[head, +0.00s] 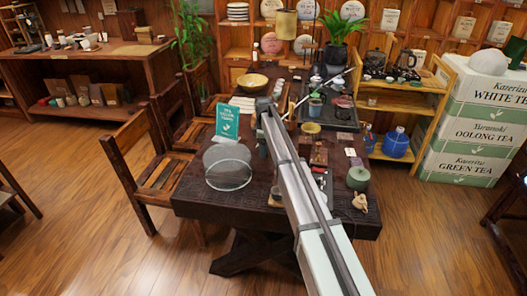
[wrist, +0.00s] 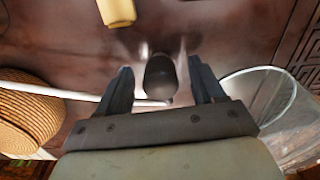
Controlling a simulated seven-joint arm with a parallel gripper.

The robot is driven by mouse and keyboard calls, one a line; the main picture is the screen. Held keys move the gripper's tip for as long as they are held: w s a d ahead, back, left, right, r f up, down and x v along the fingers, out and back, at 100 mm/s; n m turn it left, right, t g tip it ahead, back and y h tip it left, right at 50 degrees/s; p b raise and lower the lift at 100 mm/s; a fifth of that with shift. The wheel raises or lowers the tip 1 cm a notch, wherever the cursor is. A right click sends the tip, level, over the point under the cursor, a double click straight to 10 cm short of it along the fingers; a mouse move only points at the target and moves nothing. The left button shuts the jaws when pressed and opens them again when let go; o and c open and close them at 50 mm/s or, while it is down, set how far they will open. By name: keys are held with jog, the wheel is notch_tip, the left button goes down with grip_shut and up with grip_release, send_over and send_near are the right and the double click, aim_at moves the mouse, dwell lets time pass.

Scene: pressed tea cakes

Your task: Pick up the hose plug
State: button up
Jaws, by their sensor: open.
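A small dark, rounded piece (wrist: 160,78), which looks like the hose plug, is on the dark table in the wrist view. My gripper (wrist: 160,66) is open, with one finger on each side of this piece and a visible gap on both sides. I cannot tell how far above the table the fingertips are. A thin pale tube or rod (wrist: 70,95) runs from the left toward the plug, behind the left finger. In the head view my arm reaches over the table, and the plug cannot be made out there.
A clear glass dome (wrist: 262,92) stands close right of my gripper; it also shows in the head view (head: 228,168). A woven round object (wrist: 28,112) is at the left, and a yellow piece (wrist: 117,12) lies ahead. A green sign (head: 228,121) stands behind the dome.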

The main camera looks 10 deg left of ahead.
jog(key=shift+c, duration=0.3)
jog(key=c, duration=1.1)
